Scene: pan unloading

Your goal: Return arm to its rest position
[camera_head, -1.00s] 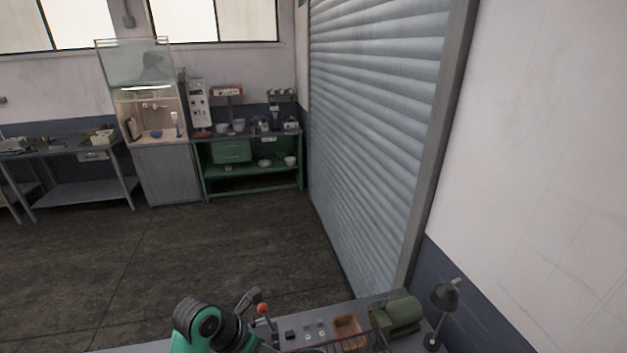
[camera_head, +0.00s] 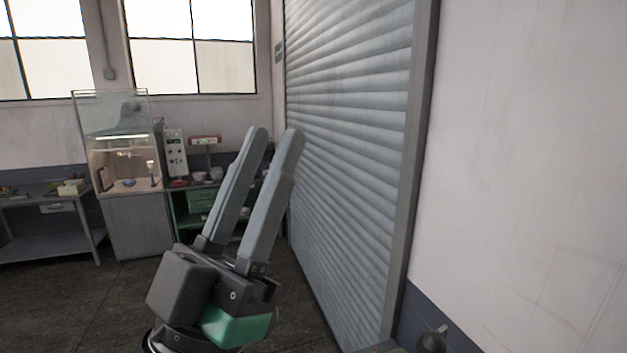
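My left gripper (camera_head: 272,137) stands large in the lower middle of the head view, raised and pointing up. Its two grey fingers are apart with a narrow gap between them, and nothing is held there. The dark gripper body and a green part of my arm show below it. My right gripper is not in view. No pan shows in the view.
A grey roller shutter (camera_head: 345,120) stands behind and to the right of the gripper. A fume cabinet (camera_head: 138,225), a green bench (camera_head: 184,224) and a metal table (camera_head: 50,247) stand along the far wall. A dark lamp (camera_head: 432,341) shows at the bottom right.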

